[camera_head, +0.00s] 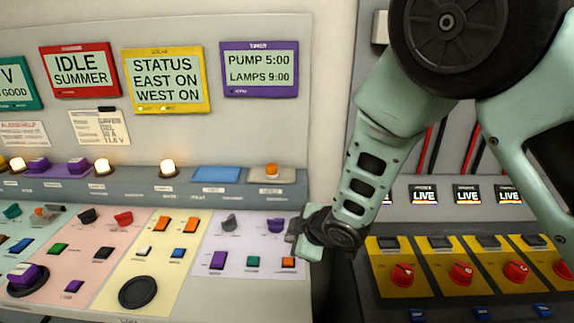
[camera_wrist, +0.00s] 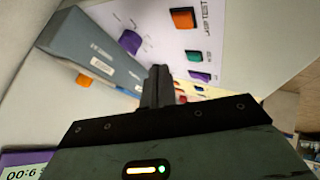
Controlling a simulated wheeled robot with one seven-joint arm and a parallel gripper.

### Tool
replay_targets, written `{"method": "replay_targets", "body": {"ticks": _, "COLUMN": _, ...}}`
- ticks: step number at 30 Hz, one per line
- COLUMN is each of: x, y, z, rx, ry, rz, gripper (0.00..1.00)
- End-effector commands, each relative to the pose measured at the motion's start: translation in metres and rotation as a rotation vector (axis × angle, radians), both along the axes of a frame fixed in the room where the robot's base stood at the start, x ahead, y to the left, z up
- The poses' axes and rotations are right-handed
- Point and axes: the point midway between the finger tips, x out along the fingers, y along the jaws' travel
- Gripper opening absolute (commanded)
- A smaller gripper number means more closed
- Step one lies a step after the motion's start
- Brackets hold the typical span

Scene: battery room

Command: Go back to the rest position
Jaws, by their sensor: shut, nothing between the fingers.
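My gripper (camera_head: 297,237) is at the right end of the sloped control panel (camera_head: 220,295) in the head view, over or beside the pale lilac section. In the wrist view my gripper (camera_wrist: 161,72) shows its two dark fingers together, with nothing between them. Near it in the wrist view are an orange rocker (camera_wrist: 183,19), a green one (camera_wrist: 193,56) and a purple knob (camera_wrist: 130,41). Whether the fingers touch the panel cannot be told. My arm reaches down from the upper right of the head view.
Displays on the wall include a yellow status screen (camera_head: 166,80) and a purple timer screen (camera_head: 259,70). An orange button (camera_head: 271,170) sits on the ledge behind the panel. At right, a grey cabinet carries several red rotary switches (camera_head: 461,272) on yellow plates, below LIVE displays (camera_head: 424,195).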

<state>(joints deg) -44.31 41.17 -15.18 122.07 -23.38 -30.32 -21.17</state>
Motion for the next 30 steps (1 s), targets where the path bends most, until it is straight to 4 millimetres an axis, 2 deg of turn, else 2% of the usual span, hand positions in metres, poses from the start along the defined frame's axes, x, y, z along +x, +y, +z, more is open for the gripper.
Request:
{"method": "replay_targets", "body": {"ticks": 2, "x": -0.008, "y": -0.006, "z": 0.013, "rx": 0.012, "ry": 0.045, "rz": -0.059, "gripper": 0.0}}
{"method": "replay_targets", "body": {"ticks": 5, "x": -0.032, "y": -0.02, "z": 0.034, "rx": 0.022, "ry": 0.152, "rz": -0.175, "gripper": 0.0}}
{"method": "replay_targets", "body": {"ticks": 8, "x": -0.071, "y": -0.037, "z": 0.058, "rx": 0.022, "ry": 0.292, "rz": -0.302, "gripper": 0.0}}
{"method": "replay_targets", "body": {"ticks": 11, "x": -0.119, "y": -0.055, "z": 0.08, "rx": 0.004, "ry": 0.431, "rz": -0.414, "gripper": 0.0}}
{"method": "replay_targets", "body": {"ticks": 15, "x": -0.192, "y": -0.083, "z": 0.106, "rx": -0.052, "ry": 0.601, "rz": -0.546, "gripper": 0.0}}
{"method": "replay_targets", "body": {"ticks": 18, "x": -0.237, "y": -0.101, "z": 0.118, "rx": -0.102, "ry": 0.69, "rz": -0.62, "gripper": 0.0}}
{"method": "replay_targets", "body": {"ticks": 21, "x": -0.27, "y": -0.116, "z": 0.125, "rx": -0.146, "ry": 0.748, "rz": -0.674, "gripper": 0.0}}
{"method": "replay_targets", "body": {"ticks": 25, "x": -0.292, "y": -0.125, "z": 0.128, "rx": -0.18, "ry": 0.786, "rz": -0.712, "gripper": 0.0}}
{"method": "replay_targets", "body": {"ticks": 30, "x": -0.295, "y": -0.127, "z": 0.129, "rx": -0.185, "ry": 0.79, "rz": -0.716, "gripper": 0.0}}
